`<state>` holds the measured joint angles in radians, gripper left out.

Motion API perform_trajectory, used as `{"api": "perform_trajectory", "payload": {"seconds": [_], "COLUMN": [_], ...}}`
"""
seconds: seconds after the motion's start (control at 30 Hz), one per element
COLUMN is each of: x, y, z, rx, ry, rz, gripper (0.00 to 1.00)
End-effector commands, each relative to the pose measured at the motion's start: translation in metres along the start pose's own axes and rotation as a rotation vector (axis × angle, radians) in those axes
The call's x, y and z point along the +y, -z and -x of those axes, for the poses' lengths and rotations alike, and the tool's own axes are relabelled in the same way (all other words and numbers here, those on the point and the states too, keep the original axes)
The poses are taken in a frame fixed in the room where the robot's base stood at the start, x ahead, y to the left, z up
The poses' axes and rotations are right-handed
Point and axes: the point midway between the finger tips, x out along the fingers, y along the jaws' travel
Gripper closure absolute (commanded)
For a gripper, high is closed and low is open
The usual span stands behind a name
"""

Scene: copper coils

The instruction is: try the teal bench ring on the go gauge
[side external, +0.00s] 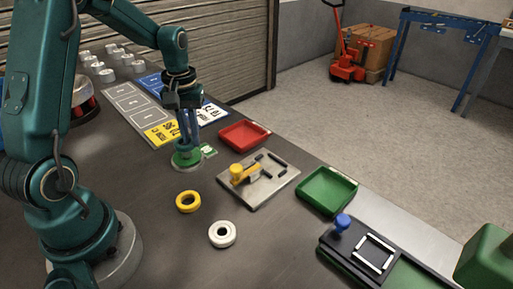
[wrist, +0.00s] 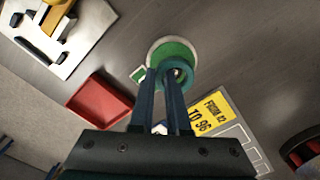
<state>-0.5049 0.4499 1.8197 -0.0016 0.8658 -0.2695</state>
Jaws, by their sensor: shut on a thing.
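My gripper (side external: 187,142) points down over the bench, and its fingers are shut on the teal ring (wrist: 178,77). In the wrist view the ring sits between the fingertips, with a small pale spot in its hole. Below it is a round green gauge base with a pale rim (wrist: 165,50), which I take for the go gauge. The base also shows in the side view (side external: 184,163). The ring looks low over this base and off-centre in the wrist view. I cannot tell whether the ring is around a post or touching the base.
A small green card (side external: 208,150) lies beside the base. A red tray (side external: 268,130), a metal plate with a yellow knob (side external: 270,190) and a green tray (side external: 352,200) stand to the right. A yellow ring (side external: 179,202) and a white ring (side external: 212,236) lie in front on open bench.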

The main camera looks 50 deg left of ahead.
Motion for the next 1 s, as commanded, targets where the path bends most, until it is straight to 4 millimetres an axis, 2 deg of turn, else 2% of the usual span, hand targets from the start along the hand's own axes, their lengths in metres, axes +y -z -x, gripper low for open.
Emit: {"api": "perform_trajectory", "payload": {"seconds": [0.03,0.6,1.0], "x": [-0.001,-0.002,-0.002], "y": [-0.002,-0.003,-0.003], "z": [-0.010,-0.021,-0.022], "rx": [-0.011,-0.017,-0.017], "ry": [0.006,0.011,0.011], "rz": [-0.006,-0.010,-0.010], "gripper": [1.00,1.00,1.00]}}
